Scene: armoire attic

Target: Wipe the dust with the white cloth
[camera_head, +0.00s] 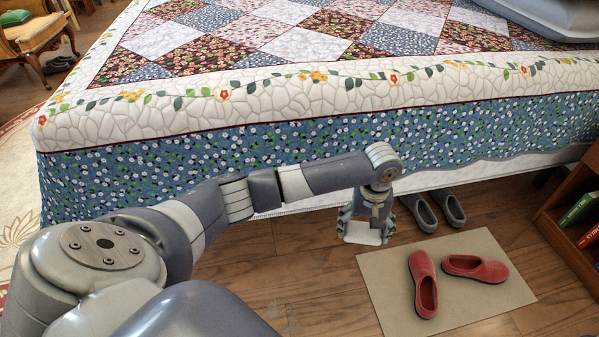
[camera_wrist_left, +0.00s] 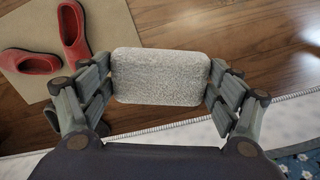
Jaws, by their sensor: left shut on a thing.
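My left gripper (camera_head: 366,218) points down beside the bed, low over the wooden floor, and is shut on the white cloth (camera_head: 362,238). In the left wrist view the cloth (camera_wrist_left: 160,76) is a fluffy, off-white rounded rectangle, gripped at its two short sides by the fingers. I cannot tell whether it touches the floor. A faint greyish patch (camera_head: 291,322), possibly dust, lies on the floorboards near the bottom of the head view. My right gripper is not in view.
A beige mat (camera_head: 385,285) with two red shoes (camera_head: 475,268) lies right of the gripper. Grey shoes (camera_head: 421,212) stand by the bed's edge behind it. The quilted bed (camera_head: 300,105) rises behind my arm. A wooden bookshelf (camera_head: 560,225) stands at the right. Bare floor lies left of the mat.

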